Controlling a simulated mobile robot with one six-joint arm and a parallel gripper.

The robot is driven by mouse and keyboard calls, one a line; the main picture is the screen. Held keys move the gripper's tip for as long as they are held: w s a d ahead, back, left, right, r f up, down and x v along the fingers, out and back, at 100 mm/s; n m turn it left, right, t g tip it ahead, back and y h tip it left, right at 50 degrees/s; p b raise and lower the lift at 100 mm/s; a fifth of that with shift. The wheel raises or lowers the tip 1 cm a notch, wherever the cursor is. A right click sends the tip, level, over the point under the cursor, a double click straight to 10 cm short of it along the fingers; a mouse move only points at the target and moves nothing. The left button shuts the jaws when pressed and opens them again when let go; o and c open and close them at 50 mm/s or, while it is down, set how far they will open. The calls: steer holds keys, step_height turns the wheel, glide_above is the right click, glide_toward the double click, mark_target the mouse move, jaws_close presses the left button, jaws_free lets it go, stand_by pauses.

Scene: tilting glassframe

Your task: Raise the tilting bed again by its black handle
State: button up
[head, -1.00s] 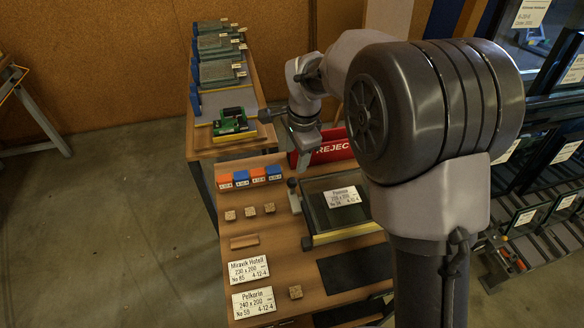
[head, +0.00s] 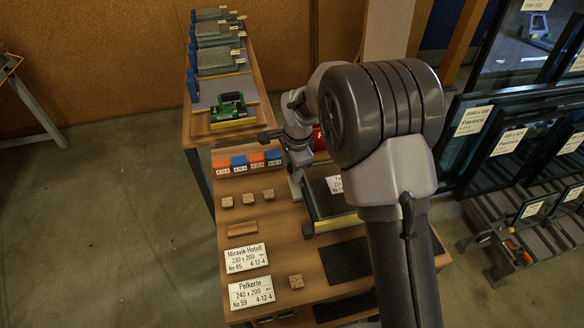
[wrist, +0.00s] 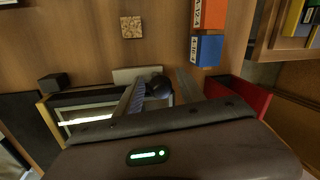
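The tilting bed (head: 314,212) lies low on the wooden bench, with a yellow front edge and a dark glass pane with a white label on it. Its yellow edge also shows in the wrist view (wrist: 48,122). The black handle knob (wrist: 158,88) stands at the bed's side. My gripper (wrist: 160,92) is open, with its two fingers apart and the knob appearing between them; I cannot tell whether they touch it. In the head view my gripper (head: 299,160) is over the bed's left back corner and hides the knob.
A red reject box (wrist: 245,97) is close beside my gripper. Blue and orange blocks (head: 239,163), wooden cubes (head: 248,198) and label cards (head: 247,258) lie to the left. A dark mat (head: 345,262) lies in front. Glass racks (head: 520,150) stand at the right.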

jaws_close()
stand_by(1.2)
